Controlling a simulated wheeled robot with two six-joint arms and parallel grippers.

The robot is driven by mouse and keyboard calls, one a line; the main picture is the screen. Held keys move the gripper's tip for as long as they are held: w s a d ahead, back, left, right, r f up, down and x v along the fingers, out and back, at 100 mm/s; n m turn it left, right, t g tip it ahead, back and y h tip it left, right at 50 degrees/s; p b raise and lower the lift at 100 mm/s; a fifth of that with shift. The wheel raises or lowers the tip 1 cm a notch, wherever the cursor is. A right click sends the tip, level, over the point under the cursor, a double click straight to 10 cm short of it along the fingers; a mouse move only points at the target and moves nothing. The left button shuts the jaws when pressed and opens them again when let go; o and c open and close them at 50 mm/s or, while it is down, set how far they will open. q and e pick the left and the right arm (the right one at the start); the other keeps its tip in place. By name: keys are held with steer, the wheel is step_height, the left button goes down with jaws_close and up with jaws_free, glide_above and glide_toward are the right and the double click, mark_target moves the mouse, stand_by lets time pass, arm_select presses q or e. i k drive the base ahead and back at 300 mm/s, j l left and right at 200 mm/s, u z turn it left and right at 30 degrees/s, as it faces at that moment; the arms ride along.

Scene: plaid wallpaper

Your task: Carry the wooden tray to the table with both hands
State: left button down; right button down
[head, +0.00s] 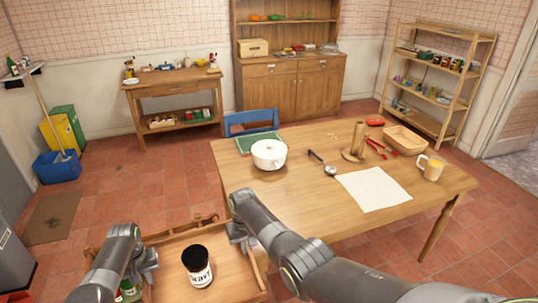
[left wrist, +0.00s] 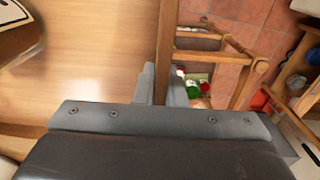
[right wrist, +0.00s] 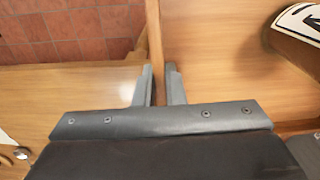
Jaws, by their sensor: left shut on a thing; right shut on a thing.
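The wooden tray (head: 232,284) is at the bottom of the head view, in front of the table's near left corner. A black jar with a white label (head: 198,266) stands upright on it. My left gripper (head: 143,270) is shut on the tray's left wall, which shows between its fingers in the left wrist view (left wrist: 166,50). My right gripper (head: 240,238) is shut on the tray's right wall, seen between the fingers in the right wrist view (right wrist: 155,45). The wooden table (head: 320,215) lies beyond and to the right. Whether the tray touches anything below is hidden.
The table's near left part is bare. A wooden frame with bottles (left wrist: 193,88) stands below the tray's left side. A blue chair (head: 250,120) is behind.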

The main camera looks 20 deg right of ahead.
mark_target(295, 204)
steer(key=k+l, duration=0.1)
steer(key=l, duration=0.3)
steer(key=k+l, duration=0.15)
steer(key=l, duration=0.2)
steer(key=k+l, duration=0.1)
steer(key=l, duration=0.3)
steer(key=k+l+z, duration=0.1)
steer(key=l, duration=0.25)
steer(key=k+l, duration=0.1)
steer(key=l, duration=0.3)
